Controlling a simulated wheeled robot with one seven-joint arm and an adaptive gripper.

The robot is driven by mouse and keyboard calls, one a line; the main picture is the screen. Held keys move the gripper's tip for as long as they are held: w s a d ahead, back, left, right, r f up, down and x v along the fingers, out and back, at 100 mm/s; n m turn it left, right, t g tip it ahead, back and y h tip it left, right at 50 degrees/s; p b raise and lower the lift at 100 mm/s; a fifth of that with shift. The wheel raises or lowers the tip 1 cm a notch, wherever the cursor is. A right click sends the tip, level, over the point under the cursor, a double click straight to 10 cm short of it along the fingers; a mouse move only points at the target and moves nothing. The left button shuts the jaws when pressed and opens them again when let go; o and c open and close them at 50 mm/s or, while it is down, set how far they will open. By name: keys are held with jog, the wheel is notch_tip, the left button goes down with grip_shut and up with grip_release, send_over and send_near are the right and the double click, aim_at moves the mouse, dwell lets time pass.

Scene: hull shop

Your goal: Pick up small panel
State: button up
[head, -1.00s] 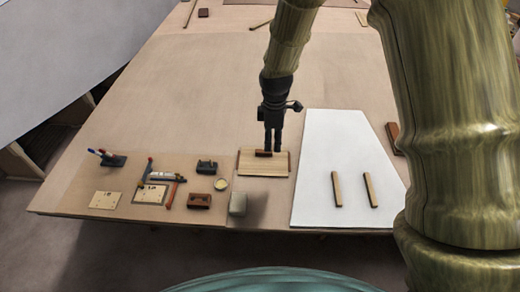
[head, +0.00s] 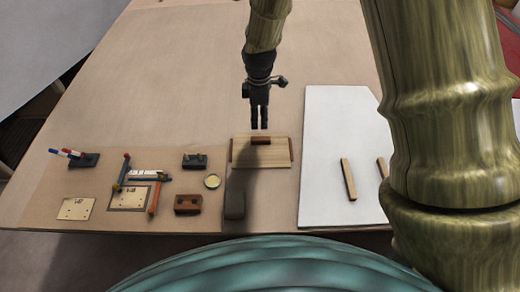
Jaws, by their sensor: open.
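A light wooden panel (head: 272,158) with darker strips at its two ends lies on the table, and a red-brown grip block (head: 260,141) sits near its far edge. I take this as the small panel, though two pale plates lie at the left, one bare (head: 76,209) and one on a dark backing (head: 129,197). My gripper (head: 259,127) points down, open and empty, just beyond the grip block in the picture. A small gap shows between the fingertips and the block; its height is hard to tell.
A dark grey block (head: 235,205) stands near the front edge. A white board (head: 325,190) with wooden strips lies right.

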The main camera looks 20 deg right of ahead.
jog(key=p, duration=0.1)
send_over(261, 138)
jog(key=f, duration=0.5)
jog(key=shift+s+a, duration=0.15)
jog(key=shift+a, duration=0.25)
jog(key=shift+d+f+p, duration=0.15)
jog(key=shift+f+p, duration=0.35)
jog(key=shift+f, duration=0.4)
jog(key=shift+d+f+p, duration=0.15)
jog(key=shift+f+p, duration=0.3)
jog(key=shift+f, duration=1.5)
jog(key=shift+c, duration=0.4)
grip_shut()
